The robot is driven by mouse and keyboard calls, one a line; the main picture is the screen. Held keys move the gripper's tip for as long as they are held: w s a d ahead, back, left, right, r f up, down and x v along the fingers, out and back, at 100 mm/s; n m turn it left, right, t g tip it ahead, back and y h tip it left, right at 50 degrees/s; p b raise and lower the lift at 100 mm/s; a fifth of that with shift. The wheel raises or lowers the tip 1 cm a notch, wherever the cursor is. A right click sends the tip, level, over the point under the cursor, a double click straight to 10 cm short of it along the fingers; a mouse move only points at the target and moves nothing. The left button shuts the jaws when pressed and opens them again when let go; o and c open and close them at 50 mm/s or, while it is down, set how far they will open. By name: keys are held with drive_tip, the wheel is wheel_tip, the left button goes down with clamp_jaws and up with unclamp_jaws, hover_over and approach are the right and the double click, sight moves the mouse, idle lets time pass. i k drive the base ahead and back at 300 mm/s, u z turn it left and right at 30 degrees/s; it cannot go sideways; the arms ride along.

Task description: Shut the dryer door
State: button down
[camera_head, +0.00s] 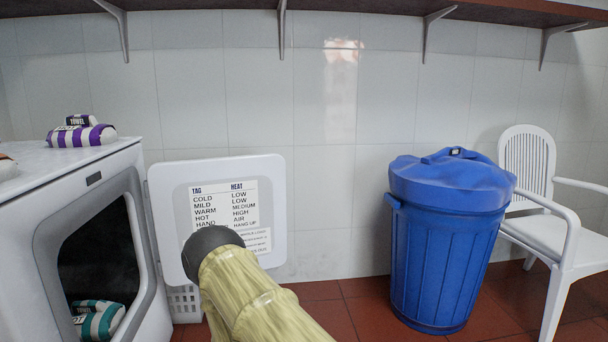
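The dryer (90,190) is a white machine at the left with a dark opening in its front. Its door (265,181) is a white rounded square panel with a label of tag and heat settings. The door stands open, swung out to the right of the opening, its labelled face toward me. My arm rises from the bottom centre, wrapped in a pale yellow cover, and its dark rounded end overlaps the door's lower left part. I cannot tell whether it touches the door. My gripper's fingers are not visible.
A teal and white rolled towel (100,320) lies inside the dryer opening. A purple striped towel (82,136) lies on top. A white basket (184,303) is low behind the door. A blue bin (440,250) and white chair (545,235) stand right; red floor (350,308) shows between.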

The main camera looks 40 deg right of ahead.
sight(246, 195)
drive_tip(key=z, duration=1.9)
drive_tip(key=i, duration=0.9)
drive_tip(key=u, duration=0.85)
